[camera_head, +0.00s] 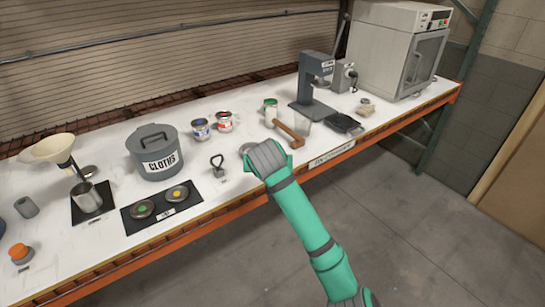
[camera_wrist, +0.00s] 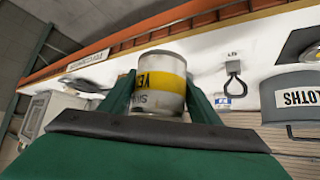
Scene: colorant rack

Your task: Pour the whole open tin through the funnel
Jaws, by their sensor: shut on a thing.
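In the wrist view my gripper (camera_wrist: 158,97) is shut on a tin (camera_wrist: 160,75) with a yellow label band; its two green fingers press on the tin's sides. In the head view my gripper (camera_head: 258,152) is over the bench's front part, right of the padlock-shaped weight, and its fingers and most of the tin are hidden. I cannot tell the tin's fill. The cream funnel (camera_head: 54,148) sits in a stand at the far left, well away from my gripper. A grey metal cup (camera_head: 88,199) stands on a black mat near the funnel.
The grey CLOTHS bin (camera_head: 154,152) stands between the funnel and my gripper. A black panel (camera_head: 162,206) with green and yellow discs lies in front. Blue (camera_head: 201,130), red (camera_head: 223,122) and green (camera_head: 270,113) tins, a mallet (camera_head: 290,134) and a press (camera_head: 316,85) stand behind or right.

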